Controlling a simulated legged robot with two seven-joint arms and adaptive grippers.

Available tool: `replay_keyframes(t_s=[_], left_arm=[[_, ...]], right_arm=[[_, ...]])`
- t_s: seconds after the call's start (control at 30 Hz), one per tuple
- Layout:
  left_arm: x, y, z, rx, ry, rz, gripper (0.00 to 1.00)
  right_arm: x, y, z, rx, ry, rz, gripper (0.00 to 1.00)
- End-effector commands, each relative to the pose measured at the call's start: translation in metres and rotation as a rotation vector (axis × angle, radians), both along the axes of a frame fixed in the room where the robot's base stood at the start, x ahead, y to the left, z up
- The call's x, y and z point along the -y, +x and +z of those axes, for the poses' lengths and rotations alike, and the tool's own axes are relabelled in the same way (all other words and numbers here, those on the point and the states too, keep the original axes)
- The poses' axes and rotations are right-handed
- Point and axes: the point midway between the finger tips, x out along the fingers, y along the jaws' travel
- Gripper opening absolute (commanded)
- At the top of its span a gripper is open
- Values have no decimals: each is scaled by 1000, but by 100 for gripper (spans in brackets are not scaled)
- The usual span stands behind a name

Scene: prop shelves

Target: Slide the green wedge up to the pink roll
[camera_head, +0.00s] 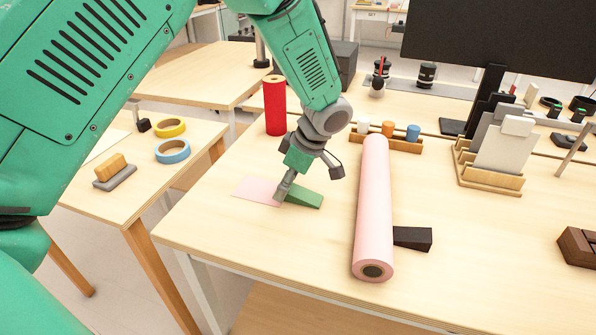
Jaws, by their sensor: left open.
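The green wedge (304,197) lies on the light wooden table, left of the pink roll and apart from it. The pink roll (373,210) is a long cylinder lying lengthwise, its dark-cored end facing me. A flat pink sheet (257,191) lies just left of the wedge. My left gripper (284,190) is down at the wedge's left end, over the edge of the pink sheet. It is open, with one finger close to the wedge; whether it touches cannot be told. My right gripper is out of view.
A black wedge (413,238) sits against the roll's right side. A red roll (275,105) stands behind my gripper. A wooden holder (398,143) with small cylinders is behind the pink roll. The table front between wedge and roll is clear.

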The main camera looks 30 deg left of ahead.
Motion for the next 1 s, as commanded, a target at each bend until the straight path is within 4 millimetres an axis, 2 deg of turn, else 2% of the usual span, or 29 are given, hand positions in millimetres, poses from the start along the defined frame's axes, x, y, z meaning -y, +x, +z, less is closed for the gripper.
replay_keyframes(t_s=[0.17, 0.47, 0.5, 0.63, 0.7, 0.73, 0.77, 0.8, 1.0], left_arm=[[-3, -1, -12, 0, 2, 0, 59], [-3, -1, -14, 0, 3, 0, 59], [-4, -1, -14, 0, 2, 0, 52], [-4, -1, -14, 0, 1, 0, 6], [-5, -2, -14, 0, 1, 0, 6], [-5, -2, -15, 0, 1, 0, 27], [-5, -2, -15, 0, 1, 0, 17], [-5, -2, -15, -1, 1, 0, 11], [-3, -1, -15, -2, 4, -1, 7]], right_arm=[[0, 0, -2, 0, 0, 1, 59], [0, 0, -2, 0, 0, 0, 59], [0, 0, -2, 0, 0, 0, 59], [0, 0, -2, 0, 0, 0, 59], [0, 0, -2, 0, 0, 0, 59], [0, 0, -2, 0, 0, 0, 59], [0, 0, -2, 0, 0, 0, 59], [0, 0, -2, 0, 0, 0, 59], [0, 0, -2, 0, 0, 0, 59]])
